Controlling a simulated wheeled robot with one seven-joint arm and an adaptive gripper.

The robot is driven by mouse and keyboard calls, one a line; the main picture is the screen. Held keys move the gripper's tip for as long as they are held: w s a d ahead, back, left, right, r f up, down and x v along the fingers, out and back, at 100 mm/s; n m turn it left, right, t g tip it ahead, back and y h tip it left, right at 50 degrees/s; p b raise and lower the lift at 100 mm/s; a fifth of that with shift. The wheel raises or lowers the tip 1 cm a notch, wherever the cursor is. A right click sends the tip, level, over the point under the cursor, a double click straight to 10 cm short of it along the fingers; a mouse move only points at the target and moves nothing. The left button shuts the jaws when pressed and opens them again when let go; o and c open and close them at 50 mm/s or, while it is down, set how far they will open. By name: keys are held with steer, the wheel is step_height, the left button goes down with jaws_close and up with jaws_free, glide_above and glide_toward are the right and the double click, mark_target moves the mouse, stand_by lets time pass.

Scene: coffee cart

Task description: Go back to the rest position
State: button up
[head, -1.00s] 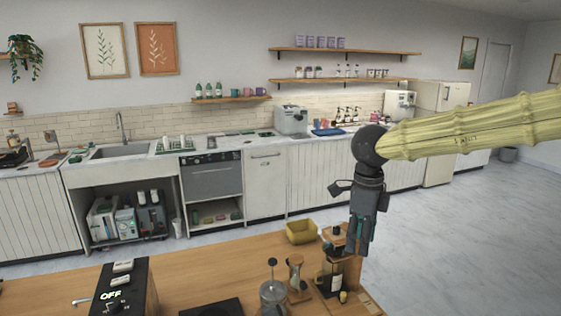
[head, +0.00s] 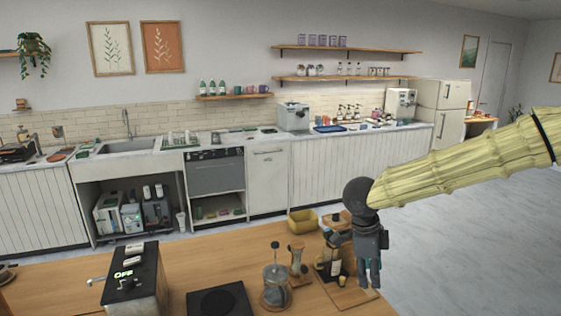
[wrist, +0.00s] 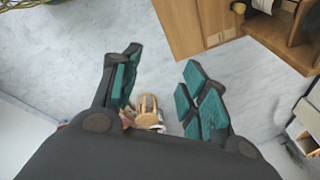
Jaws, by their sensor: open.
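My gripper (head: 370,282) hangs pointing down at the right end of the wooden counter (head: 75,277) in the head view. Its fingers overlap the right side of a wooden stand with a dark-bodied brewer (head: 332,264) in the picture. A small tan wooden thing (wrist: 150,113) shows far below, between the finger bases. I cannot tell whether the fingers touch the stand.
On the counter stand a French press (head: 276,285), an hourglass-shaped brewer (head: 296,262), a yellow container (head: 302,221), a black scale (head: 218,301) and a dark box reading OFF (head: 133,280). Open floor (head: 450,245) lies to the right. A kitchen run with a sink (head: 125,146) lines the back wall.

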steer(key=s+d+f+n+t+h+b, duration=0.1)
steer(key=s+f+n, duration=0.25)
steer(key=f, duration=0.75)
steer(key=s+d+f+n+t+b, duration=0.1)
steer(key=s+f+n+b, duration=0.2)
steer(key=f, duration=0.8)
steer(key=s+d+f+n+t+h, duration=0.1)
steer(key=s+f+n, duration=0.3)
steer(key=f, duration=0.8)
steer(key=s+a+f+n+g+y+b, duration=0.1)
steer(key=s+f+n, duration=0.2)
steer(key=s, duration=0.5)
steer(key=s+a+f+n+g+y, duration=0.1)
steer(key=s+f+n, duration=0.3)
steer(key=s, duration=0.5)
steer(key=s+a+f+n+g+y+b, duration=0.1)
steer(key=s+f+n, duration=0.3)
steer(key=s, duration=0.5)
step_height(320, 180, down, 3)
steer(key=shift+s+r+g+y+b, duration=0.2)
steer(key=shift+g+y+b, duration=0.2)
steer(key=shift+y, duration=0.4)
